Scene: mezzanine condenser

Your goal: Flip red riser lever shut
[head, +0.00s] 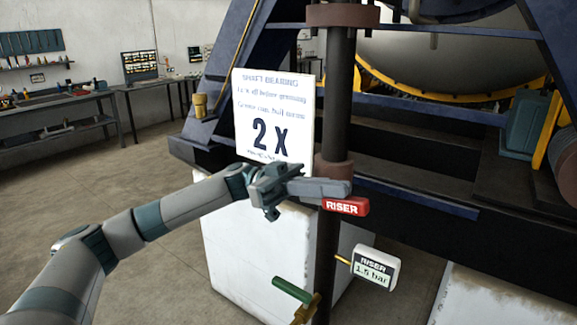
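The red riser lever (346,206), marked RISER, sticks out to the right at the dark vertical pipe (338,100), just below a brown collar. It looks roughly level. My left gripper (335,188) reaches in from the left in front of the pipe. Its grey fingers lie just above the lever and overlap its upper left part in the picture. I cannot tell whether they touch it, or how far apart they are. The lever's pivot is hidden behind the gripper. My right gripper is not in view.
A gauge (374,267) reading RISER 1.5 bar juts right, below the lever. A green handle (292,290) with brass fitting sits lower on the pipe. A white block (240,255) and a "2 X" sign (272,115) stand behind my arm. Open floor lies left.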

